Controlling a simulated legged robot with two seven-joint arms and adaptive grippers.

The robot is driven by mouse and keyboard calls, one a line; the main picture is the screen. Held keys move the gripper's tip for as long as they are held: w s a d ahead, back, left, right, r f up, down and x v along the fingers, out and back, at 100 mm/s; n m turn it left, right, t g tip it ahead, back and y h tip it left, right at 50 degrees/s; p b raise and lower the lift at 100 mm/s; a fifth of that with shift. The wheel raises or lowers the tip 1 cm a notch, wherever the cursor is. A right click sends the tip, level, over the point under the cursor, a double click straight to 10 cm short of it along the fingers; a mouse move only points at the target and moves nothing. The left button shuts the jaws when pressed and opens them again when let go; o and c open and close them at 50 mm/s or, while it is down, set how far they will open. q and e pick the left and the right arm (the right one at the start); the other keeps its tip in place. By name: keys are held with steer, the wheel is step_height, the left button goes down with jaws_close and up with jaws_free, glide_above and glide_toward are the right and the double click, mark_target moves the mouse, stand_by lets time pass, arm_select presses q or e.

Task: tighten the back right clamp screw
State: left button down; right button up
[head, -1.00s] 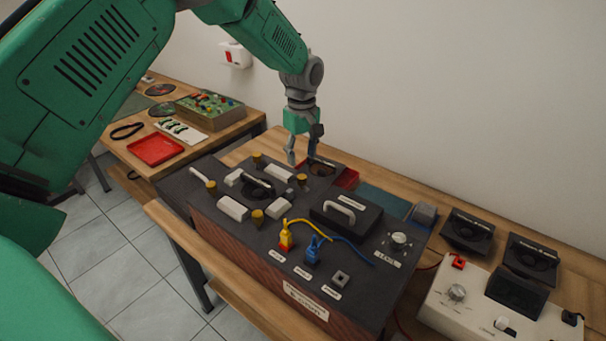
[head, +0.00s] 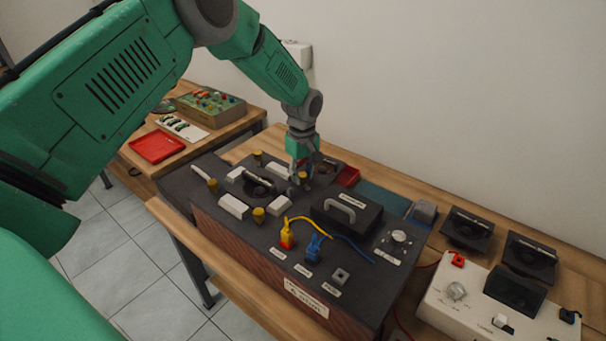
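A dark box-like device (head: 350,262) stands on the wooden bench, its top carrying several yellow-brown clamp screws around white blocks and a dark round part with a handle. The back right clamp screw (head: 303,176) is at the right of this group, partly covered by my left gripper (head: 301,181). The gripper points down, one fingertip to each side of the screw. Its fingers look apart; contact with the screw is too small to make out. Other clamp screws show at the back (head: 258,156), left (head: 212,185) and front (head: 258,215). My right gripper is not in view.
A black lidded block with a grey handle (head: 340,206) stands right of the gripper. Yellow (head: 287,238) and blue (head: 313,250) plugs with cables are in front. A white panel device (head: 470,300) is at the right.

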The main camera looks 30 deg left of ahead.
arm_select(q)
steer(key=shift+m, duration=0.4)
steer(key=m, duration=0.5)
steer(key=shift+m, duration=0.4)
steer(key=m, duration=0.7)
steer(key=shift+d, duration=0.1)
steer(key=m, duration=0.4)
steer(key=shift+m, duration=2.1)
steer(key=c, duration=1.3)
jaws_free()
